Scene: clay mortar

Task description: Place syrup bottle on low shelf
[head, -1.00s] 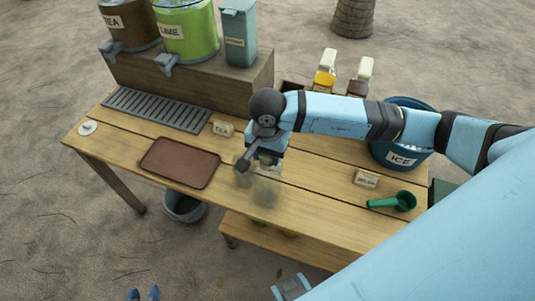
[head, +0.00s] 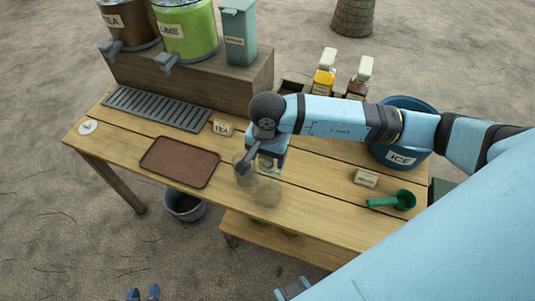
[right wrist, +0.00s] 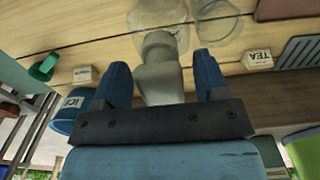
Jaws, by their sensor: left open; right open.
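Two syrup bottles with pale caps, one yellow (head: 323,80) and one dark brown (head: 358,84), stand at the back of the table in the head view. My right gripper (head: 264,164) points down over the table's middle, behind two clear glasses. In the right wrist view it is open, with a pale, narrow-necked object (right wrist: 158,75), perhaps a bottle top, between its fingers; contact cannot be told. The low shelf (head: 265,236) lies under the table's front edge, partly hidden. My left gripper (head: 143,294) shows only as two blue tips, apart, at the bottom edge.
The clear glasses (head: 266,192) stand close to my right gripper. A brown tray (head: 180,162) lies left, a TEA sign (head: 222,128) behind. The ICE bucket (head: 401,157), a small sign (head: 366,178) and green scoop (head: 393,201) are right. A grey bucket (head: 184,206) stands below.

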